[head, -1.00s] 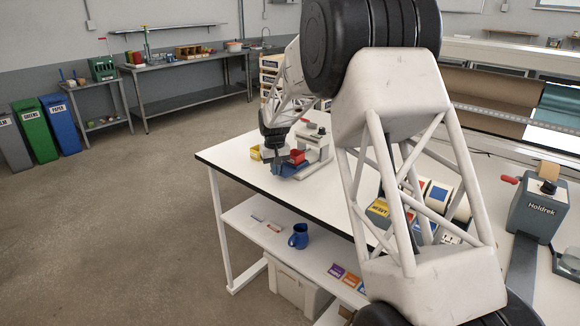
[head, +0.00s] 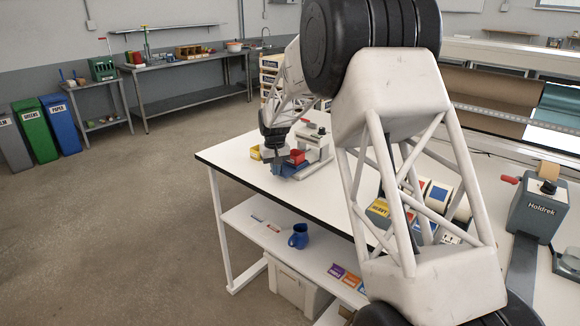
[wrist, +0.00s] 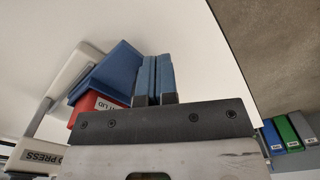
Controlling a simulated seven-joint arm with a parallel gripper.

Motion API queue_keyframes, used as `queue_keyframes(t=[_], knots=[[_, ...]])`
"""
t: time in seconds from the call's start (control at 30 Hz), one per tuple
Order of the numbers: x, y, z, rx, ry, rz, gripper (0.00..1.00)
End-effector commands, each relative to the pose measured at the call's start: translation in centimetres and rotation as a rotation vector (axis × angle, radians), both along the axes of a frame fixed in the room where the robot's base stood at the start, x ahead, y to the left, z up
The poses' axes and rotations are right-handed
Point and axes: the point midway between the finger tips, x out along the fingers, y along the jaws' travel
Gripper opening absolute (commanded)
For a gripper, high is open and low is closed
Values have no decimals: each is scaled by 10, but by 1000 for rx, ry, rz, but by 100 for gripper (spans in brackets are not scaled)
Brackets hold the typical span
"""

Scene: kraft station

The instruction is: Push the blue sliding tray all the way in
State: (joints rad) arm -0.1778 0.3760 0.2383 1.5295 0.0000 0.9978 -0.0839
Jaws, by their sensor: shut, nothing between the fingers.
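The blue sliding tray (head: 296,170) is at the base of a white press (head: 320,146) on the far left part of the white table. It also shows in the wrist view (wrist: 117,68), just left of my fingers. My gripper (head: 276,168) is low over the table at the tray's left side, fingers downward. In the wrist view my gripper (wrist: 156,75) is shut, its two blue-padded fingers side by side with nothing between them. I cannot tell whether they touch the tray. A red block with a white "LID" label (wrist: 92,104) sits at the tray.
A yellow bin (head: 255,152) stands just left of my gripper. The table edge (head: 250,190) is close in front. A grey Holdrek device (head: 537,208) stands at the right. The white tabletop between is partly hidden by my arm.

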Motion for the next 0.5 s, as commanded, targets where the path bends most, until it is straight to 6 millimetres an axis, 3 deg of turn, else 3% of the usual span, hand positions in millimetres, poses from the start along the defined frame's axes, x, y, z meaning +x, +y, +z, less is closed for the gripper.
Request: queue_keyframes(t=[0.5], knots=[[5, -4, 0, 0, 0, 0, 0]])
